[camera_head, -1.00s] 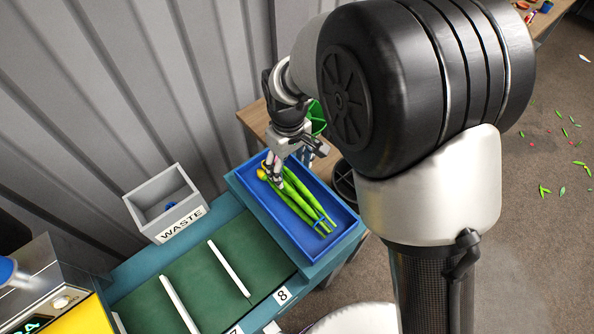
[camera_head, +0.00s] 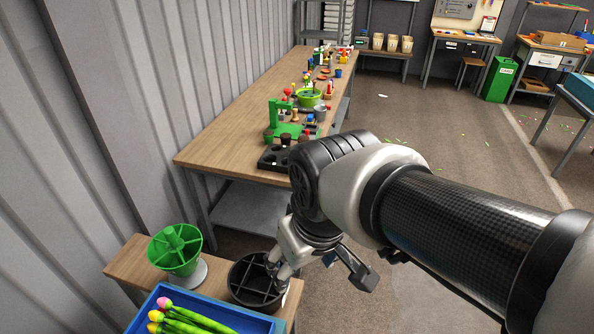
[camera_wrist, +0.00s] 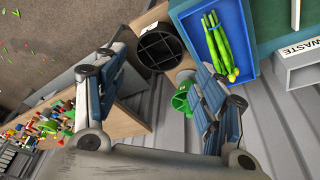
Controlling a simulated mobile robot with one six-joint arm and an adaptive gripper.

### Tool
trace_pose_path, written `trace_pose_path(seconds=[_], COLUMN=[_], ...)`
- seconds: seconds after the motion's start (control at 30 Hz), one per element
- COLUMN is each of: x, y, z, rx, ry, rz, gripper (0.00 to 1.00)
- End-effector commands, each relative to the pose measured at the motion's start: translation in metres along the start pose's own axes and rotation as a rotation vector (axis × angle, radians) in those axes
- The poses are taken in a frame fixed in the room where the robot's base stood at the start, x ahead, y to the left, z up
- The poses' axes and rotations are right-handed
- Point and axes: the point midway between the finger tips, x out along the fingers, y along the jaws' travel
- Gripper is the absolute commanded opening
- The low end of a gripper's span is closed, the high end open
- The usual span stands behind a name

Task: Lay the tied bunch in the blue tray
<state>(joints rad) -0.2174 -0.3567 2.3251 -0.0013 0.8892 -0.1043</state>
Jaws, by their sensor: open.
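The tulip bunch (camera_head: 180,320) lies in the blue tray (camera_head: 215,302) at the bottom of the head view, with pink, yellow and orange heads at its near left end and stems cut off by the frame. In the wrist view the whole bunch (camera_wrist: 218,45) lies lengthwise inside the tray (camera_wrist: 243,22), green stems close together. My gripper (camera_head: 324,272) is open and empty, beyond the tray and to its right, above the black bucket's side. In the wrist view its fingers (camera_wrist: 158,65) are spread, apart from the bunch.
A black divided bucket (camera_head: 255,282) and a green holder (camera_head: 176,248) stand by the tray on a low wooden bench (camera_head: 125,265). A long cluttered workbench (camera_head: 235,130) runs along the wall. A grey waste bin (camera_wrist: 297,66) stands beside the tray.

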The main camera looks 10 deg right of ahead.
Motion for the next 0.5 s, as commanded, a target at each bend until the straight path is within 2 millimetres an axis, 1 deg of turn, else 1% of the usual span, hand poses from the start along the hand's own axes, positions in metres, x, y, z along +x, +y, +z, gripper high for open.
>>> trace_pose_path(seconds=[0.03, 0.1, 0.2, 0.33, 0.5], x=[-0.011, -0.020, -0.027, -0.030, -0.030], y=[0.012, 0.022, 0.031, 0.036, 0.037], z=[0.019, 0.041, 0.067, 0.086, 0.091], rx=[0.069, 0.145, 0.231, 0.294, 0.316], ry=[0.031, 0.059, 0.089, 0.113, 0.120], rz=[0.018, 0.037, 0.060, 0.077, 0.082], gripper=[0.64, 0.64, 0.64, 0.64, 0.64])
